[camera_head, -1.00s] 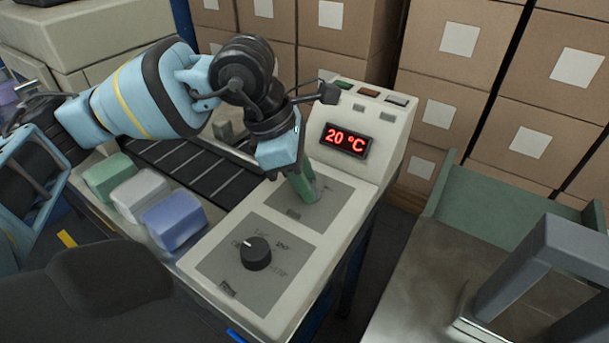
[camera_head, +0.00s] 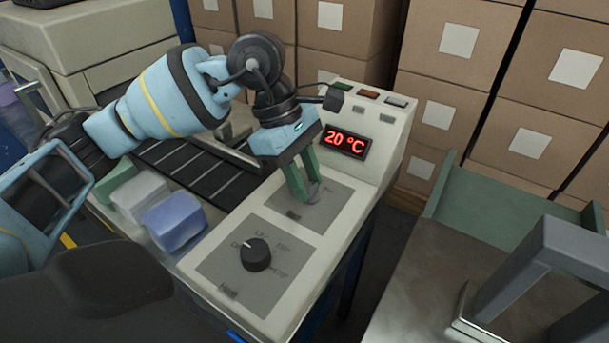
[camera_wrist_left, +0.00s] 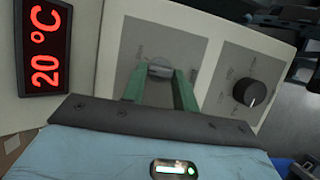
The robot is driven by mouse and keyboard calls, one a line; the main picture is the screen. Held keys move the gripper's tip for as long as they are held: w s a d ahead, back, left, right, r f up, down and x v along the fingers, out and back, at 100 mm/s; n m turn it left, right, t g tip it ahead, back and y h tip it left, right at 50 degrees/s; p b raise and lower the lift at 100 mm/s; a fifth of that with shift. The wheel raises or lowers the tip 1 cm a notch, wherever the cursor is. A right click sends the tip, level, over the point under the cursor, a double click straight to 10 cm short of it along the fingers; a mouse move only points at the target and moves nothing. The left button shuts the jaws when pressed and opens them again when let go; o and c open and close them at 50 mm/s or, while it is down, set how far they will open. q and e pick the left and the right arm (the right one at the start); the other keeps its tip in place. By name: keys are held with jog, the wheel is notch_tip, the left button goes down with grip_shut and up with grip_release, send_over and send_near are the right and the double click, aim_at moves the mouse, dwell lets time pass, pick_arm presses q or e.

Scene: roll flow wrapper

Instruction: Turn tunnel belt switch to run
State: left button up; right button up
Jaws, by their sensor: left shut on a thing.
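The tunnel belt switch (camera_wrist_left: 160,70) is a small grey knob on the upper grey plate (camera_head: 322,212) of the pale control panel. My left gripper (camera_head: 307,192) reaches down to it from above, and its green fingers hide most of it in the head view. In the left wrist view the two green fingers (camera_wrist_left: 160,80) stand on either side of the knob, shut on it. The lettering around the switch is too small to read. My right gripper is not in view.
A black dial (camera_head: 256,254) sits on the lower plate. A red display (camera_head: 345,142) reads 20 °C, with several buttons (camera_head: 369,93) above it. Wrapped blocks (camera_head: 174,221) lie on the left beside a dark conveyor (camera_head: 200,165). Stacked cartons (camera_head: 459,40) stand behind.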

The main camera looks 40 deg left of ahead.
pick_arm(q)
jog(key=m, duration=0.2)
jog(key=m+g, duration=0.1)
jog(key=m, duration=0.1)
jog(key=m+g, duration=0.1)
jog(key=shift+w+m+y+b, duration=0.3)
jog(key=shift+m+b, duration=0.05)
jog(key=shift+m, duration=0.35)
jog(key=o, duration=1)
jog(key=shift+g, duration=0.3)
jog(key=shift+r, duration=0.1)
jog(key=p+v, duration=0.1)
jog(key=v, duration=0.6)
jog(key=shift+a+r, duration=0.1)
jog(key=shift+r, duration=0.2)
jog(key=shift+f, duration=0.1)
